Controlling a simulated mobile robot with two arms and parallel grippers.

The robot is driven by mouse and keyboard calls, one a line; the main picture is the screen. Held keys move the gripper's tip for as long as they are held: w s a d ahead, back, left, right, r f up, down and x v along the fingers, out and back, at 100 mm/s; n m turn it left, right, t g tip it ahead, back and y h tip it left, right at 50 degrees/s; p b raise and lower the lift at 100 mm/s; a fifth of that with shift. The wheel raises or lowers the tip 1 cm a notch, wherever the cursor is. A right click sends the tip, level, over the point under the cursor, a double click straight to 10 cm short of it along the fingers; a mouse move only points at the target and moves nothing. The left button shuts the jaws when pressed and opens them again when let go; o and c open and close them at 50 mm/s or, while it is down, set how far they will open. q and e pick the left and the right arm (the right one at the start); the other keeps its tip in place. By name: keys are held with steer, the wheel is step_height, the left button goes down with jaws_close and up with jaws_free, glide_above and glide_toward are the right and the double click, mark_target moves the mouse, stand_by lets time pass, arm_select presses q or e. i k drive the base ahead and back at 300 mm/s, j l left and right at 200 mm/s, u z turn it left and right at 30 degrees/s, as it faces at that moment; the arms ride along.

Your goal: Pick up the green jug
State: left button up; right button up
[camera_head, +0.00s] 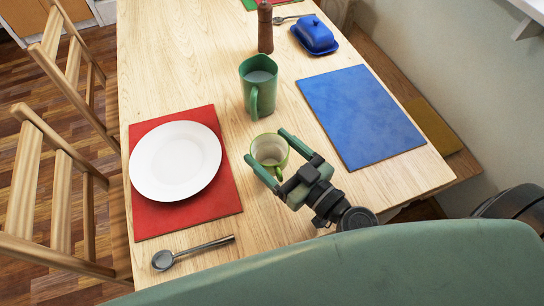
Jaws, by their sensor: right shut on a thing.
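The green jug (258,88) stands upright on the wooden table, with its handle towards me and a greyish-white inside. My right gripper (265,145) is nearer to me than the jug and apart from it. Its two green fingers lie on either side of a smaller light-green mug (270,151) with a pale inside, and it is shut on this mug. Part of the mug is hidden by the fingers. Whether the mug touches the table is hard to tell. My left gripper is not in view.
A white plate (175,160) lies on a red mat (215,198) at the left, with a spoon (194,252) nearby. A blue mat (362,115) is at the right. A brown grinder (265,27) and a blue butter dish (315,35) stand behind. Chairs (50,175) line the left edge.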

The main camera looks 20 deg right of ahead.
mark_target(258, 74)
steer(key=k+l, duration=0.25)
steer(key=k, duration=0.2)
steer(key=k+l, duration=0.3)
steer(key=k, duration=0.15)
